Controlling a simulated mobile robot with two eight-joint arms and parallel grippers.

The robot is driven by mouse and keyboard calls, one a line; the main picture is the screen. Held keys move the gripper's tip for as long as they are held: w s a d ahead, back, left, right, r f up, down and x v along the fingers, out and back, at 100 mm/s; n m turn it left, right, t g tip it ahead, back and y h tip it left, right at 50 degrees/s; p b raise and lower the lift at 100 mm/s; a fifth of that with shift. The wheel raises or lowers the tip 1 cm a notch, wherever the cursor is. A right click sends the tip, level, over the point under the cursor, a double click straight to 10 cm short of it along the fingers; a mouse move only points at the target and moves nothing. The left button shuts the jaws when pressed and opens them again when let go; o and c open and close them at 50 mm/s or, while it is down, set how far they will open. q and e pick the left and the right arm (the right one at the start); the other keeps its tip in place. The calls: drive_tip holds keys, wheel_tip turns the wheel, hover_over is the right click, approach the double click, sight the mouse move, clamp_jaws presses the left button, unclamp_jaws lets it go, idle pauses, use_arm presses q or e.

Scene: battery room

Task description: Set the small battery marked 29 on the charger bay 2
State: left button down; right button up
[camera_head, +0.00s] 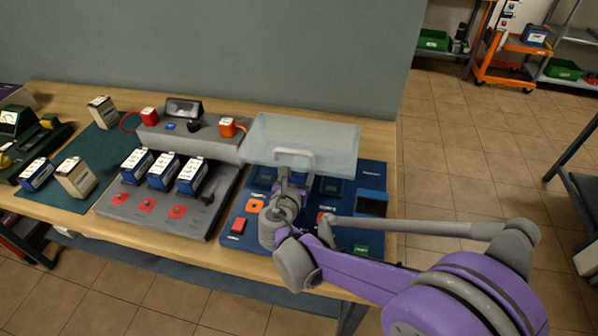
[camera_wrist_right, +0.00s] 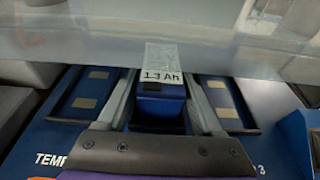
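My right gripper (camera_head: 284,176) is over the blue charger (camera_head: 372,179), just below a clear cover (camera_head: 325,137) with a pale handle. In the right wrist view its fingers (camera_wrist_right: 160,82) flank a small blue battery (camera_wrist_right: 160,104) with a white label reading 13 Ah. It is at the middle bay, between two flat recesses with metal contacts. Whether the fingers touch it, and whether it is seated, I cannot tell. No 29 is readable on it. The clear cover also crosses the top of the wrist view (camera_wrist_right: 230,35). My left gripper is not in view.
Left of the blue charger, a grey charger (camera_head: 205,222) holds three blue-and-white batteries (camera_head: 163,171). More batteries stand around a green mat (camera_head: 97,148). A grey unit (camera_head: 215,145) with an orange part is behind. The table's right edge (camera_head: 391,160) is close to the blue charger.

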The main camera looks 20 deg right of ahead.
drive_tip(key=shift+o, duration=0.9)
drive_tip(key=v, duration=1.2)
drive_tip(key=shift+r+p, duration=0.1)
drive_tip(key=shift+p, duration=0.25)
drive_tip(key=shift+s, duration=0.1)
